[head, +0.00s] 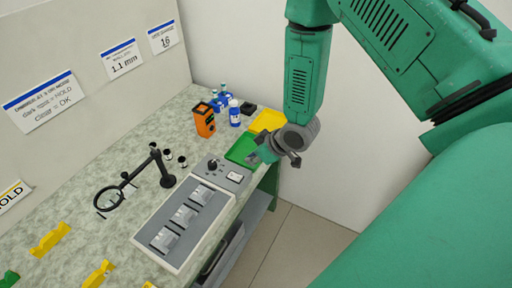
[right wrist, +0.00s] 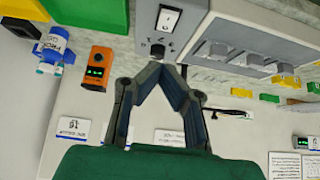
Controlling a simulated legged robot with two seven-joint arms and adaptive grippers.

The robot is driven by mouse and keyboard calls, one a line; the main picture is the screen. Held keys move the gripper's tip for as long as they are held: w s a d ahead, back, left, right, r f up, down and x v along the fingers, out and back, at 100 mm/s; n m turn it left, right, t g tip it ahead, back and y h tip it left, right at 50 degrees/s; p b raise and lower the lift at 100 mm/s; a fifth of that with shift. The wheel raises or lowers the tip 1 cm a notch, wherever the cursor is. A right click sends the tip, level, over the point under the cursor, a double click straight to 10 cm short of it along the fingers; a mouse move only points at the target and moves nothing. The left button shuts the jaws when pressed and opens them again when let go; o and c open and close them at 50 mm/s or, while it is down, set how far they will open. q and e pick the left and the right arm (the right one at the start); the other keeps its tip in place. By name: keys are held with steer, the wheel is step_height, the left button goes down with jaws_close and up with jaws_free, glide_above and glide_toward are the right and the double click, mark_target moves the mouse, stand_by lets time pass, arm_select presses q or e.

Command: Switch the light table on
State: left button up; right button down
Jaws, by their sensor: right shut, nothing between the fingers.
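The light table (head: 150,238) is a pale flat panel on the bench with grey blocks on it; its surface looks dull grey. At its far end is a grey control box (head: 211,177) with a black knob (head: 213,165) and a white rocker switch (head: 234,176). In the right wrist view the switch (right wrist: 168,20) and knob (right wrist: 157,50) lie just beyond my fingertips. My right gripper (head: 270,157) is shut and empty, beside the control box and over the green tray's near edge; it also shows in the right wrist view (right wrist: 164,72). I see no contact with the switch. My left gripper is out of view.
A green tray (head: 240,151) and a yellow tray (head: 268,120) lie beyond the control box. An orange meter (head: 204,120), blue-and-white bottles (head: 234,115) and a magnifier on a stand (head: 167,180) are nearby. Yellow holders (head: 50,240) sit at the near left. Floor lies to the right.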

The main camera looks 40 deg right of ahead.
mark_target(240, 177)
steer(key=w+a+f, duration=0.2)
steer(key=shift+w+a+f, duration=0.1)
steer(key=shift+a+f, duration=0.05)
steer(key=shift+f, duration=0.25)
steer(key=b+x, duration=0.1)
steer(key=x, duration=0.2)
steer(key=shift+a+f+b, duration=0.15)
steer(key=shift+f+b, duration=0.15)
steer(key=shift+f, duration=0.05)
steer(key=d+f+b, duration=0.2)
steer(key=f, duration=0.1)
steer(key=shift+s, duration=0.2)
steer(key=shift+d+f, duration=0.25)
steer(key=shift+f, duration=0.05)
steer(key=shift+s+a+r, duration=0.1)
steer(key=shift+a+r, duration=0.1)
steer(key=shift+a, duration=0.6)
steer(key=shift+s+f+b, duration=0.15)
steer(key=shift+f+b, duration=0.35)
steer(key=shift+b, duration=0.1)
steer(key=shift+r, duration=0.1)
steer(key=shift+d, duration=0.35)
steer(key=shift+a+r+p, duration=0.1)
steer(key=shift+r+p, duration=0.65)
steer(key=shift+p, duration=0.05)
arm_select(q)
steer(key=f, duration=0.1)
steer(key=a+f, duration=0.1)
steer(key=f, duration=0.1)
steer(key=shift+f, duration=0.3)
